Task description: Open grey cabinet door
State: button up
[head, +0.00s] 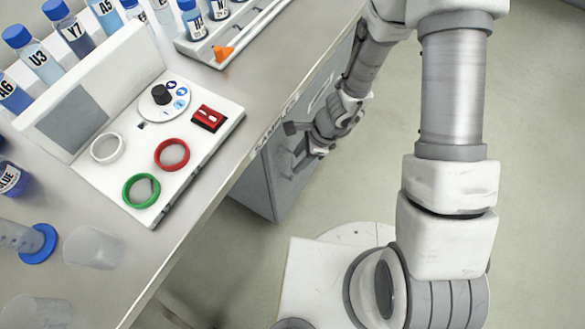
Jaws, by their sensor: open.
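The grey cabinet (256,183) stands under the right edge of the workbench. Part of its door side shows below the bench edge, and a pale outlined panel shows higher up on it. My arm reaches down from the top right. My gripper (299,146) is open beside the cabinet's door side, its fingers pointing left toward the cabinet. I cannot tell whether the fingers touch the door. The wrist and fingers cover much of the door, and I cannot make out a handle. The door looks shut, though much of it is hidden.
The workbench (215,165) carries a white control panel (125,165) with coloured rings, a knob and a red switch. Blue-capped bottles (35,55), a white rack (200,52) and clear cups (92,247) stand around it. The floor (545,160) on the right is clear.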

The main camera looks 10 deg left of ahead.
aim_at(292, 166)
jog(key=shift+b+x, duration=0.85)
jog(key=shift+x, duration=1.2)
grip_shut()
